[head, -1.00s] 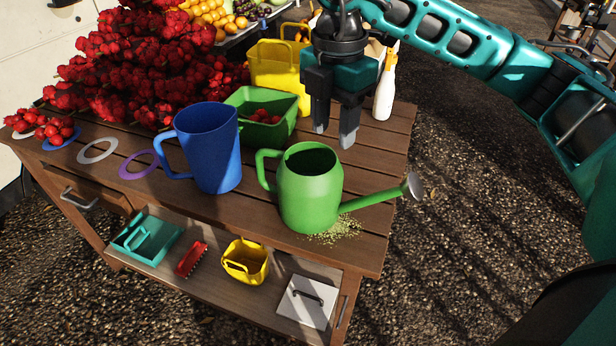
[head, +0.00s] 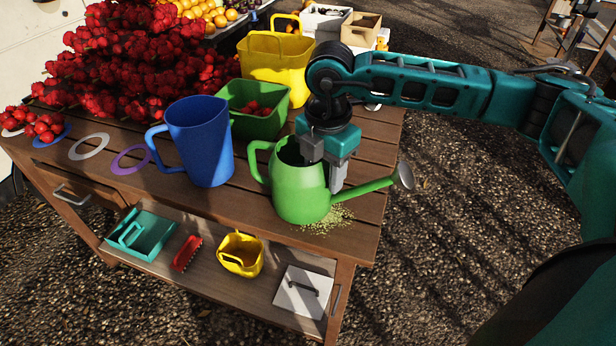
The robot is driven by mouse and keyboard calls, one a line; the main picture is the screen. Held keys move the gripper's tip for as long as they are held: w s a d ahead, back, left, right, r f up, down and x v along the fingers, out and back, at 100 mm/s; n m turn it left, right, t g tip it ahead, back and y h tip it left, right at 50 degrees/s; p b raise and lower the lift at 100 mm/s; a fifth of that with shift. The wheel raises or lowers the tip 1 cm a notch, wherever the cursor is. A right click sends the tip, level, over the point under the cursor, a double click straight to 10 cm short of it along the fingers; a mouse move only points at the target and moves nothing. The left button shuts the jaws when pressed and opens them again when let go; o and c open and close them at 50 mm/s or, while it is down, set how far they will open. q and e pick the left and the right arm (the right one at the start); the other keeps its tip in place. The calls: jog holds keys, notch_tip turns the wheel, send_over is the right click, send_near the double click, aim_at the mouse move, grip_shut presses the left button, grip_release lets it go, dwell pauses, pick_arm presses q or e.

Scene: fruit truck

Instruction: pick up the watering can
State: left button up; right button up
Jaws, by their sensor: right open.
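The green watering can (head: 298,195) stands upright on the wooden table near its front right edge. Its handle is on the left and its spout points right, ending in a grey rose. My right gripper (head: 324,175) points down at the can's rim. One finger is at the can's opening and the other is outside, on the spout side, so the rim wall lies between them. The fingers are apart; whether either touches the can I cannot tell. My left gripper is not in view.
A blue pitcher (head: 203,142) stands just left of the can. Behind are a green crate (head: 232,98) with red fruit and a yellow bucket (head: 272,66). A lower shelf holds a yellow basket (head: 240,256) and a red brush (head: 187,253).

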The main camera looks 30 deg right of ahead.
jog(key=shift+c, duration=0.3)
grip_shut()
jog(key=shift+w+r, duration=0.1)
jog(key=shift+r, duration=0.05)
dwell(0.9)
